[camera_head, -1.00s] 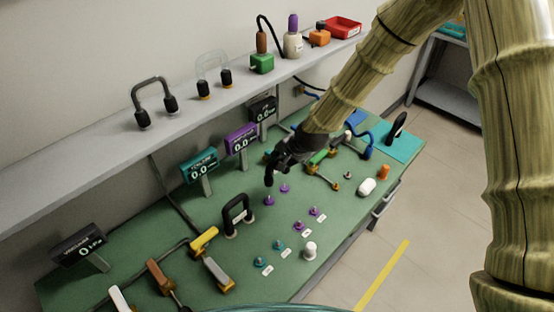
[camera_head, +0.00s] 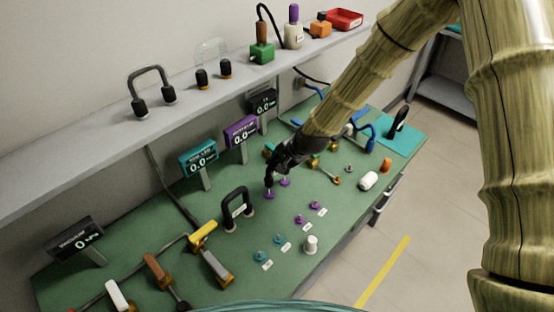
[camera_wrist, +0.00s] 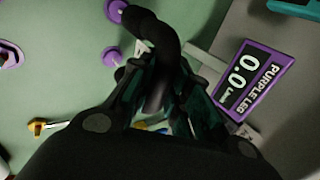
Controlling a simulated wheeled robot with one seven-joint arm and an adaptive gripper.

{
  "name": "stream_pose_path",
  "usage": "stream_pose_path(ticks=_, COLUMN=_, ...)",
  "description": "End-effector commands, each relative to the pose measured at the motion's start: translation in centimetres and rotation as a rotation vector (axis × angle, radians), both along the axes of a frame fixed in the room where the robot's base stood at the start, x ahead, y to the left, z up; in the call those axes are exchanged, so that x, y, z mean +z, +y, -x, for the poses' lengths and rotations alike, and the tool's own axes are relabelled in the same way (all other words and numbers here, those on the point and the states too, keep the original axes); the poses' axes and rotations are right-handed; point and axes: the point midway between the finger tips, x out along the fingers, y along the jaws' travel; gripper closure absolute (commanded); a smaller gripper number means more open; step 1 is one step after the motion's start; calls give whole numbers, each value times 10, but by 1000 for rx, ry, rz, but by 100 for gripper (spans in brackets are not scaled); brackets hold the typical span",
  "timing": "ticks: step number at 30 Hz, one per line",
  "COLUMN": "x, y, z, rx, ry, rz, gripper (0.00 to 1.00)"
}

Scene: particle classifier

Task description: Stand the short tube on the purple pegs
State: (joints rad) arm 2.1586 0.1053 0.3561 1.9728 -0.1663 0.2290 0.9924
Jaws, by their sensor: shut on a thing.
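My gripper (camera_wrist: 160,85) is shut on a black curved tube (camera_wrist: 152,28), which also shows in the head view (camera_head: 269,180). In the wrist view, the two purple pegs (camera_wrist: 112,57) are at upper left, and the tube end overlaps the upper one (camera_wrist: 116,11). The tube's other end is hidden by my gripper, and I cannot tell whether either end touches a peg.
Another black U-shaped tube (camera_head: 236,208) stands to the left. Two more purple pegs (camera_head: 300,219) and several teal pegs (camera_head: 262,254) are nearer the front. A purple display (camera_head: 241,133) reading 0.0 stands behind. A shelf (camera_head: 75,143) runs along the wall.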

Motion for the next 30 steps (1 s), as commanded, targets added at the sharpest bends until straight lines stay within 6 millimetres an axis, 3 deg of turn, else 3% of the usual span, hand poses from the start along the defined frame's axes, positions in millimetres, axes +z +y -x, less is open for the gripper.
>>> stream_pose_path(ticks=8, x=-16, y=0, z=0, rx=0, ry=-1, rz=-1, gripper=100)
stream_pose_path(ticks=30, x=-16, y=0, z=0, rx=-1, ry=0, rz=-1, gripper=100)
